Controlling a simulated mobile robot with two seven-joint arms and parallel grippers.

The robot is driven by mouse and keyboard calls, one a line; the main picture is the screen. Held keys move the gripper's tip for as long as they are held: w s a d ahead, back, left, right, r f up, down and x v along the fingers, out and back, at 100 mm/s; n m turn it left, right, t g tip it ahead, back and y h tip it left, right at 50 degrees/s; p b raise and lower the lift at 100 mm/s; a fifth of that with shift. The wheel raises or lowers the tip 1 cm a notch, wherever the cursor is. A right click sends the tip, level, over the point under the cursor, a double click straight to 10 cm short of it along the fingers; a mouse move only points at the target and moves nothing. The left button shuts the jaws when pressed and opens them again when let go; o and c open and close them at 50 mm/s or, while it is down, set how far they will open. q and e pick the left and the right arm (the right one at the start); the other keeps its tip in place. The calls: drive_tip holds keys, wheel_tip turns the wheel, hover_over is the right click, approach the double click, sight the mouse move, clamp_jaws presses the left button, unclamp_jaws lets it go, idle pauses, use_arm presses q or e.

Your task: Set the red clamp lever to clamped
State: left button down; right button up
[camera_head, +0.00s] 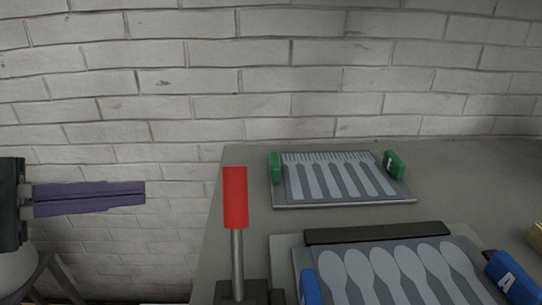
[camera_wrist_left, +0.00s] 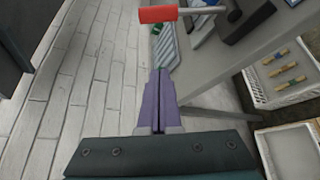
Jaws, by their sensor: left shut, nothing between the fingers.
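The clamp lever has a red grip (camera_head: 235,197) on a grey metal rod (camera_head: 237,262) that rises from a dark base (camera_head: 242,291) at the table's left edge. In the head view the lever stands upright. My left gripper (camera_head: 145,193) has purple fingers, shut and empty, pointing right towards the lever with a clear gap between. In the left wrist view the red grip (camera_wrist_left: 158,14) is beyond and above the fingertips (camera_wrist_left: 160,72), not touching them. My right gripper is not in view.
A larger spoon tray with blue handles (camera_head: 310,287) lies in front. Crates (camera_wrist_left: 285,72) show at right in the wrist view. Left of the table is free room.

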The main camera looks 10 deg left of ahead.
sight(237, 234)
use_arm(q)
drive_tip(key=shift+d, duration=0.15)
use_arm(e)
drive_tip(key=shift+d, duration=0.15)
use_arm(q)
drive_tip(key=w+d+p, duration=0.2)
drive_tip(key=w+d, duration=0.1)
drive_tip(key=d, duration=0.5)
drive_tip(key=shift+w+d+f, duration=0.2)
drive_tip(key=shift+d+f, duration=0.1)
drive_tip(key=shift+d, duration=0.05)
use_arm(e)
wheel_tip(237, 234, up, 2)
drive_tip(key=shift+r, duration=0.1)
